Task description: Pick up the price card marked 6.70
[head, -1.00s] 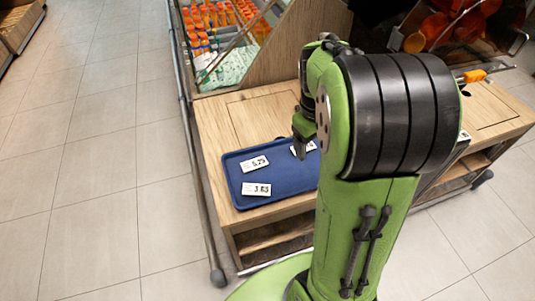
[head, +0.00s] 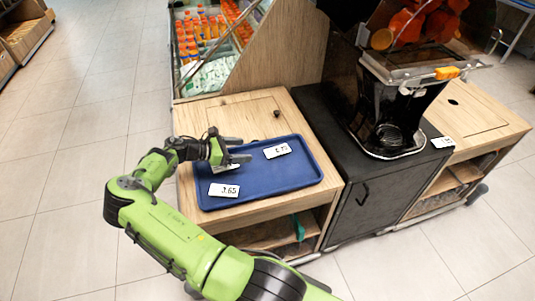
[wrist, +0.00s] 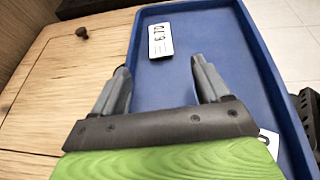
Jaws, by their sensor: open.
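The price card marked 6.70 (wrist: 160,40) lies flat on the blue tray (wrist: 228,38), ahead of my gripper (wrist: 160,64) in the wrist view. In the head view this white card (head: 277,150) is near the tray's far side, right of my gripper (head: 246,149). My gripper is open and empty, its fingers apart and pointing toward the card. The card is beyond the fingertips, not between them. I cannot tell the exact height of the fingers above the tray.
A card marked 3.65 (head: 224,190) lies at the tray's near left. Another card (head: 226,168) is mostly hidden under my gripper. The tray sits on a wooden counter (head: 185,122) with a small dark knob (head: 277,113). A black juicer (head: 395,110) stands to the right.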

